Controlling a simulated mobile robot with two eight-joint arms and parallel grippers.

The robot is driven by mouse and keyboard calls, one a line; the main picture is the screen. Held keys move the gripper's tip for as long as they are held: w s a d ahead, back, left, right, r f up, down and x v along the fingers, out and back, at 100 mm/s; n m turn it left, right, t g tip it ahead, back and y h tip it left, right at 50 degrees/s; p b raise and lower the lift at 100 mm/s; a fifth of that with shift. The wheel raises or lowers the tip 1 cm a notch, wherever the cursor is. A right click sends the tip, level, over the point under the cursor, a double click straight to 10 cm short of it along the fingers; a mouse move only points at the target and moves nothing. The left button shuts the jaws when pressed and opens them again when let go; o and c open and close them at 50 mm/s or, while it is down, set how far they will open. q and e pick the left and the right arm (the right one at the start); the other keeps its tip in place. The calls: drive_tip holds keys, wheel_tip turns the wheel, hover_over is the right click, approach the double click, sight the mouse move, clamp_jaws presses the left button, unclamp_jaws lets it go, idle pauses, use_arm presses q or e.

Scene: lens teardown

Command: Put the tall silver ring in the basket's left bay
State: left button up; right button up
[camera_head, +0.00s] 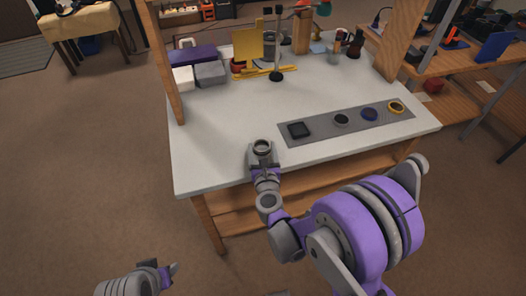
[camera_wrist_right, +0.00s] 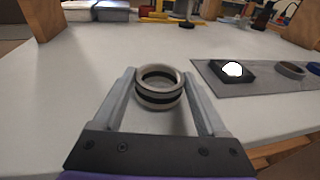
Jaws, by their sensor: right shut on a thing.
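The tall silver ring (camera_wrist_right: 159,99), silver with dark bands, is between the fingertips of my right gripper (camera_wrist_right: 160,96). The gripper is shut on it from both sides. In the head view the ring (camera_head: 262,146) shows at the tip of my right gripper (camera_head: 262,152), over the front part of the white table. My left gripper (camera_head: 168,274) is low at the bottom, off the table and apart from everything; its jaw opening is not clear. I cannot make out a basket with bays for sure; purple, white and grey boxes stand at the table's back left.
A grey mat (camera_head: 320,142) on the right holds a black square part (camera_head: 299,130), a dark ring (camera_head: 341,120), a blue ring (camera_head: 370,114) and a yellow ring (camera_head: 396,106). A wooden post (camera_head: 167,70) rises at the left edge. The table's left middle is clear.

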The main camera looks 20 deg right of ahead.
drive_tip(key=shift+f, duration=0.35)
drive_tip(key=shift+f, duration=0.15)
drive_tip(key=o, duration=1.3)
drive_tip(key=shift+c, duration=0.2)
